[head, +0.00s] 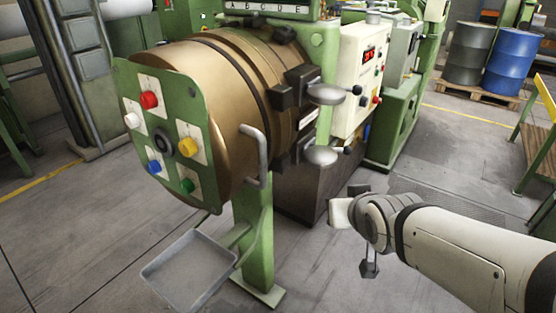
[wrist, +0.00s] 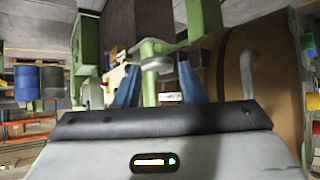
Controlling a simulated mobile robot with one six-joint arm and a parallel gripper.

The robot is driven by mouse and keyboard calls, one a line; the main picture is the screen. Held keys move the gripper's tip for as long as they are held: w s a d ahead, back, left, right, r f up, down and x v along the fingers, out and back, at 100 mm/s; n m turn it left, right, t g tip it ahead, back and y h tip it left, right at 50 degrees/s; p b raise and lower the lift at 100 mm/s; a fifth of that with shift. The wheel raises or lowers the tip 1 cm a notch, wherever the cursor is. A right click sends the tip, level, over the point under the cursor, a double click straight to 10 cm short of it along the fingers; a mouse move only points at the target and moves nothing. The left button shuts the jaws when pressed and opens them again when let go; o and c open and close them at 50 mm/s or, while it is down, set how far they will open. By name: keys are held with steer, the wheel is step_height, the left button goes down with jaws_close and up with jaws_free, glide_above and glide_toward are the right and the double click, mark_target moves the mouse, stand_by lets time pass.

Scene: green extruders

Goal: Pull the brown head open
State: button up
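The brown head (head: 210,95) is a large bronze-brown drum with a green front plate (head: 165,140) carrying coloured buttons. A bent grey handle (head: 255,155) stands out on its right side. Dark clamps (head: 298,88) and two grey discs sit by its right edge. My gripper (head: 342,213) is to the right of the head and below the clamps, apart from the handle; its fingers are hard to make out there. In the wrist view my gripper (wrist: 158,68) has two blue fingers spread apart, a grey disc (wrist: 155,64) showing beyond them. The brown head (wrist: 275,75) and handle (wrist: 246,75) are at right.
A grey tray (head: 190,270) juts out below the head, beside a green post (head: 255,240). A cream control box (head: 362,75) stands behind the head. Drums on a pallet (head: 480,92) are far back right. Floor is open around my gripper.

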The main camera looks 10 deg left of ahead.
steer(key=w+a+n+t+y+b, duration=0.2)
steer(key=a+y, duration=0.1)
steer(key=a, duration=0.4)
steer(key=n+t+y+b, duration=0.1)
steer(key=t+y+b, duration=0.1)
steer(key=t+y, duration=0.15)
glide_toward(264, 166)
steer(key=x, duration=0.3)
steer(key=shift+p+x, duration=1.15)
steer(key=shift+x, duration=2.8)
steer(key=shift+c, duration=0.5)
jaws_close()
